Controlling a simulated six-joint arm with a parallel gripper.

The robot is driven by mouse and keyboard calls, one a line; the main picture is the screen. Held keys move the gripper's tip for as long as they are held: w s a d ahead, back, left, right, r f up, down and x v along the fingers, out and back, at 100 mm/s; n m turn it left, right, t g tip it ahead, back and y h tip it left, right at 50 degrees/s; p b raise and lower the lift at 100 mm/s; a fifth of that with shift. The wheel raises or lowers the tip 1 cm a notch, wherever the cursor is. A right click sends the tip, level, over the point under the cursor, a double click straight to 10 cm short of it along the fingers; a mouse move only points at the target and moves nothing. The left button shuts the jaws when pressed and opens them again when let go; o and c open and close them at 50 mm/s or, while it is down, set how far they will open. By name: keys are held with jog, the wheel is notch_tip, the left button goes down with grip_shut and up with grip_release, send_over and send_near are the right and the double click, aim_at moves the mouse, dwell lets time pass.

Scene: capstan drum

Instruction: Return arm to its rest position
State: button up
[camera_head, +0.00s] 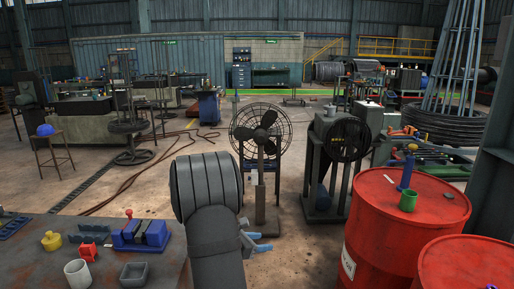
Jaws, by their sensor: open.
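My gripper (264,241) shows just right of my dark grey arm, low in the middle of the picture. Its two blue-tipped fingers point right and are apart, with nothing seen between them. My arm's thick ribbed part and the rounded link below it hide the gripper's base. The gripper appears over the bare concrete floor, right of the table's edge; its height cannot be told.
A dark table (40,255) at lower left bears a blue vise-like block (140,236), a red piece (87,250), a yellow pot (51,241) and a white cup (78,272). Red drums (385,235) stand at right. A pedestal fan (262,130) stands behind my arm.

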jog(key=shift+n+t, duration=0.4)
jog(key=shift+t, duration=0.1)
jog(key=a, duration=0.1)
jog(key=s+a, duration=0.1)
jog(key=a, duration=0.1)
jog(key=s+a, duration=0.1)
jog(key=shift+a, duration=0.15)
